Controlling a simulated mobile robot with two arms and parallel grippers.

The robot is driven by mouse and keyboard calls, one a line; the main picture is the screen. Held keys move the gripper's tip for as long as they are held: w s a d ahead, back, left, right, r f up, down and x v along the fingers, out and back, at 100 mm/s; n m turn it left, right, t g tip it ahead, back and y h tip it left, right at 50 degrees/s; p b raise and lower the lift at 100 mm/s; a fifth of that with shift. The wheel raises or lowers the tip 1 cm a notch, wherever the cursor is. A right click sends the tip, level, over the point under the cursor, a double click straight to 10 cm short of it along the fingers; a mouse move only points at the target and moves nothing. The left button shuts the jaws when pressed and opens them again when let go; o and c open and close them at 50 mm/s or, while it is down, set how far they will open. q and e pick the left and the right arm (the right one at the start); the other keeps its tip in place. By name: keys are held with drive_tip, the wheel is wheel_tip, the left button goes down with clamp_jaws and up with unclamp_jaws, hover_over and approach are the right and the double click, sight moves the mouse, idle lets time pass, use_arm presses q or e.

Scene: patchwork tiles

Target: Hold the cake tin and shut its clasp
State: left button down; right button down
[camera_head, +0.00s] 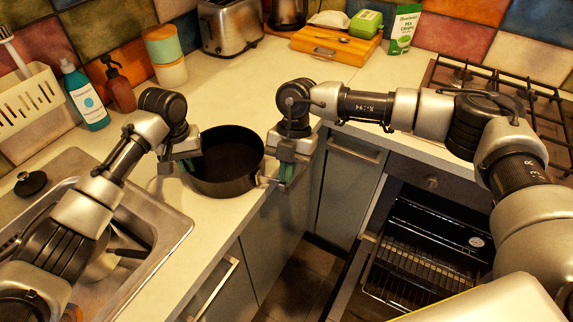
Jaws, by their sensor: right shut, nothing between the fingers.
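The cake tin (224,186) is a dark, round, open-topped tin standing upright on the pale worktop, close to its front edge. My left gripper (183,166) is at the tin's left side, with its fingers at the rim, and looks shut on the tin wall. My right gripper (286,178) is shut and empty, pointing down just right of the tin, by the worktop edge. A small clasp piece (264,181) shows at the tin's right side, close to the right gripper's fingers. I cannot tell whether they touch, or how far the clasp is closed.
A sink (165,222) lies at the left. Behind it stand a blue bottle (87,98) and a brown pump bottle (119,92). A toaster (231,27) and a wooden board (335,45) stand at the back. An open oven (425,250) is below right. Worktop behind the tin is clear.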

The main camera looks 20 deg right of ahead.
drive_tip(key=shift+s+m, duration=0.15)
drive_tip(key=shift+m, duration=0.15)
drive_tip(key=shift+a, duration=0.1)
drive_tip(key=shift+w+a, duration=0.45)
drive_tip(key=shift+w, duration=0.2)
drive_tip(key=shift+r, duration=0.1)
drive_tip(key=v, duration=1)
